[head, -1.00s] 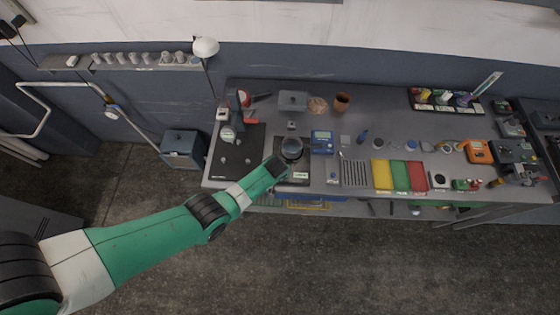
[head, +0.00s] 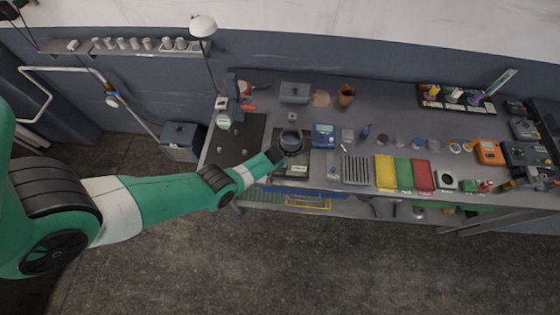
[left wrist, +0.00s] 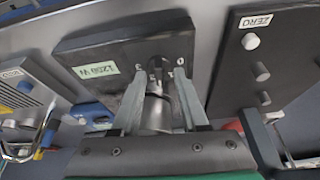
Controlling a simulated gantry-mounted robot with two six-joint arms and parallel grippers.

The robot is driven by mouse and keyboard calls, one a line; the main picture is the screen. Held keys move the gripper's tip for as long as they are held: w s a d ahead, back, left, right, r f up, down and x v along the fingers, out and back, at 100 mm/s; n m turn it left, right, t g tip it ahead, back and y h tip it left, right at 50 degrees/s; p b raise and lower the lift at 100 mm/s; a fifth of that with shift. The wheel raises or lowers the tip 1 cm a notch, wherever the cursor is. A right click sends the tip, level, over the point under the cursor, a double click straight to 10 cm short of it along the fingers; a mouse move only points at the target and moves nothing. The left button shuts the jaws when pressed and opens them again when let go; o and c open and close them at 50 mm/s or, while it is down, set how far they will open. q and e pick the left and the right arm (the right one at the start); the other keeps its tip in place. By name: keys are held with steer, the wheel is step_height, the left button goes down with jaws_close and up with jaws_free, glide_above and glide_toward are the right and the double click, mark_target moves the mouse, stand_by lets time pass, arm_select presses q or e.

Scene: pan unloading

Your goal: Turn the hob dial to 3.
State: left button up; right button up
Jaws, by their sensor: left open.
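The hob (head: 290,171) is a dark flat box at the front edge of the bench, with a dark round pot (head: 291,139) on it. My left gripper (left wrist: 157,82) is open, with one finger on each side of the dial. I cannot tell whether the fingers touch it. In the head view my left gripper (head: 275,154) is at the hob's left side, too small to read. My right gripper is not in view.
A black "ZERO" box (left wrist: 270,45) with grey knobs stands beside the hob in the left wrist view. In the head view a blue device (head: 324,130) stands right of the pot, and yellow, green and red trays (head: 404,173) lie further right. The floor before the bench is clear.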

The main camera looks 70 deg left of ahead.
arm_select(q)
jaws_close()
